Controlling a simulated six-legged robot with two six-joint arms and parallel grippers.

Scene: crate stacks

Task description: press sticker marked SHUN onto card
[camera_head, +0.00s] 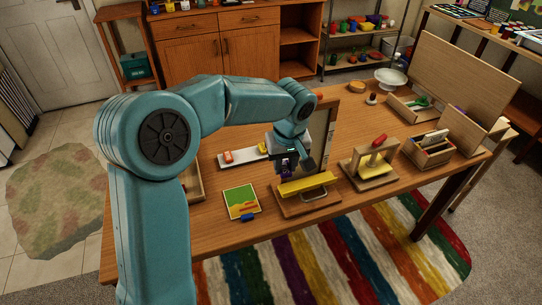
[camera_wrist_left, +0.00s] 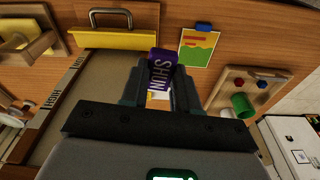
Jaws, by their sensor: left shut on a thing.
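My left gripper (camera_head: 291,166) is shut on a purple block marked SHUN (camera_wrist_left: 160,72), which I take to be the sticker; its white letters show clearly in the left wrist view. The block also shows as a small purple patch in the head view (camera_head: 284,166). The gripper holds it above the table, to the upper right of the card. The card (camera_head: 241,198) lies flat on the table, with a green, yellow and red picture; it also shows in the left wrist view (camera_wrist_left: 197,48). The gripper is apart from the card. My right gripper is in neither view.
A blue piece (camera_head: 248,217) sits at the card's near edge. A yellow bar with a metal handle (camera_head: 307,184) is on a wooden base right of the card. A wooden stand with a red knob (camera_head: 379,141) is farther right. A white tray (camera_head: 232,163) lies behind the card.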

